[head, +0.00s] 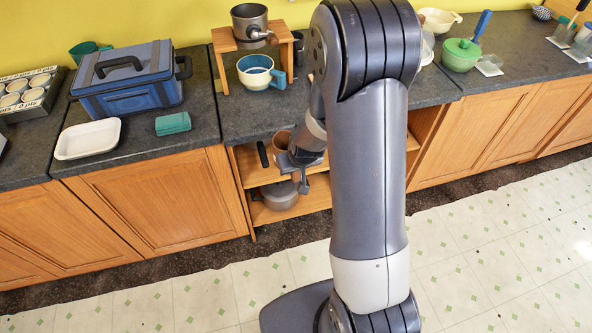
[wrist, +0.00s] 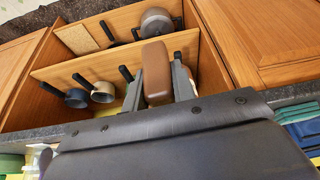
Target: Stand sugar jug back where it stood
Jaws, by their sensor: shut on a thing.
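The sugar jug, a brown rounded piece (wrist: 156,72), sits between the two fingers of my gripper (wrist: 160,88) in the wrist view. The fingers are shut on it. In the head view my gripper (head: 303,160) reaches into the open cupboard under the counter, with the brown jug (head: 281,141) beside it near the upper shelf. Whether the jug touches the shelf (wrist: 120,58) cannot be told. My arm hides part of the cupboard.
A dark pan (wrist: 77,97) and a beige pan (wrist: 103,92) are on the same shelf. A grey pot (head: 279,195) stands on the lower shelf. On the counter above are a wooden stand (head: 226,42), a white-and-blue cup (head: 255,78) and a blue toolbox (head: 130,90).

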